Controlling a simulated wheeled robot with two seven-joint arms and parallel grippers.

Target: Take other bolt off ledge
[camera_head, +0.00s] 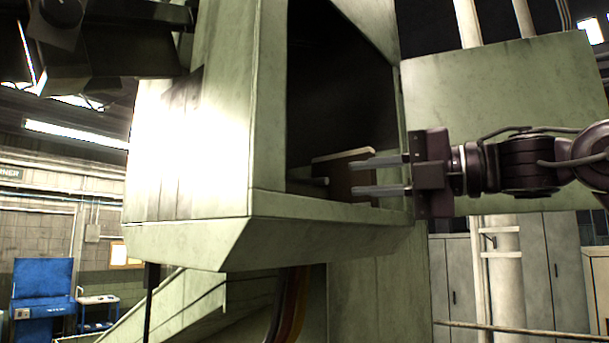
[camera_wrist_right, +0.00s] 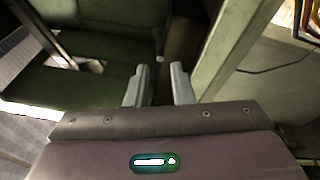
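A bolt (camera_head: 316,181) shows as a small grey rod at the ledge (camera_head: 345,209) inside the machine's dark opening. In the right wrist view the bolt (camera_wrist_right: 159,44) is ahead of the fingers, roughly in line with the gap between them. My right gripper (camera_head: 355,177) reaches into the opening from the right. Its two fingers are apart, with nothing between them, and their tips stop short of the bolt. It also shows in the right wrist view (camera_wrist_right: 160,70). Dark arm parts at the upper left of the head view seem to be my left arm; its fingers cannot be made out.
A tan-edged plate (camera_head: 343,155) stands inside the opening, behind the right fingers. The opening's right frame edge (camera_head: 400,140) is close to the right gripper. A pale green panel (camera_head: 500,80) is behind the right arm. Grey cabinets (camera_head: 555,265) stand farther back.

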